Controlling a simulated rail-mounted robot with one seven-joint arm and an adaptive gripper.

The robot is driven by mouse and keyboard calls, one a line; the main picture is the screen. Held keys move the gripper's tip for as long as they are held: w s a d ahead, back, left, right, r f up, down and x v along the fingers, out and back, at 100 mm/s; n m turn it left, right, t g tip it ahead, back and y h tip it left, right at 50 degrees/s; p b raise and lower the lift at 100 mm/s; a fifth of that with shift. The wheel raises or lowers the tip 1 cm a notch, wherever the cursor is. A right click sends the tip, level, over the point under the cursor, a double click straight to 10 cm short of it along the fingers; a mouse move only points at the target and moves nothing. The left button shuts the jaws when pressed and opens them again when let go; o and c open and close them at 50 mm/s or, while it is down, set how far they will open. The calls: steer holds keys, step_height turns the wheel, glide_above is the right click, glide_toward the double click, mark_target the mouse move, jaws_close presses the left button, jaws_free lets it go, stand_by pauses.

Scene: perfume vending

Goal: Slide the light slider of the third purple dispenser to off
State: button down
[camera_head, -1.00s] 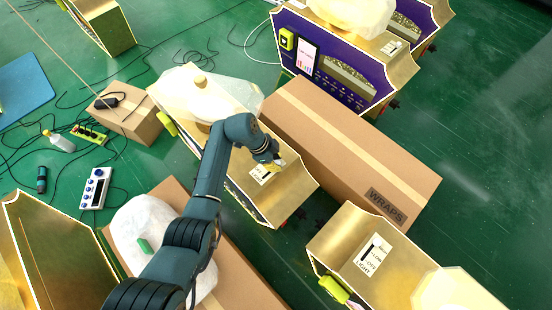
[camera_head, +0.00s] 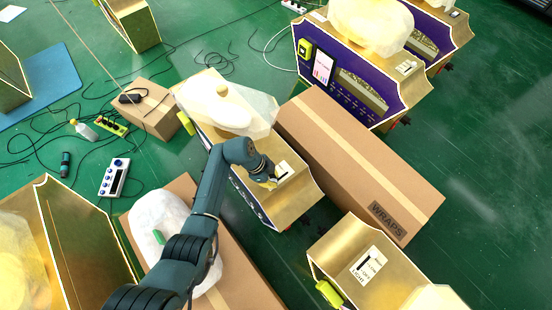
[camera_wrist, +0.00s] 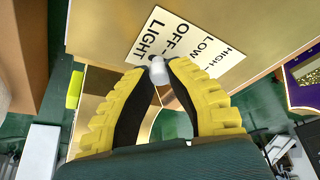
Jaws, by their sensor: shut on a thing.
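My gripper (camera_head: 270,184) is at the gold top of a dispenser (camera_head: 293,205) in the middle of the head view. In the wrist view its yellow fingertips (camera_wrist: 158,64) are shut on a small pale slider knob (camera_wrist: 159,74). A white label (camera_wrist: 192,45) beside the knob reads LIGHT, OFF, LOW and HIGH. The knob is near the LIGHT and OFF end, but the fingers cover part of the label there. The label also shows in the head view (camera_head: 284,172), to the upper right of the fingertips. The knob is hidden in the head view.
A long cardboard box (camera_head: 350,160) lies right of this dispenser. Purple-fronted dispensers (camera_head: 345,90) stand behind it. Another gold-topped dispenser (camera_head: 340,245) with a light label stands at the front right. A wrapped white bundle (camera_head: 158,225) lies near my arm.

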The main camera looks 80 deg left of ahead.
steer(key=shift+s+d+f, duration=0.1)
steer(key=shift+d+f, duration=0.05)
steer(key=shift+f, duration=0.05)
steer(key=c, duration=0.9)
jaws_free()
steer(key=shift+s, duration=0.15)
steer(key=shift+r, duration=0.1)
steer(key=v, duration=1.2)
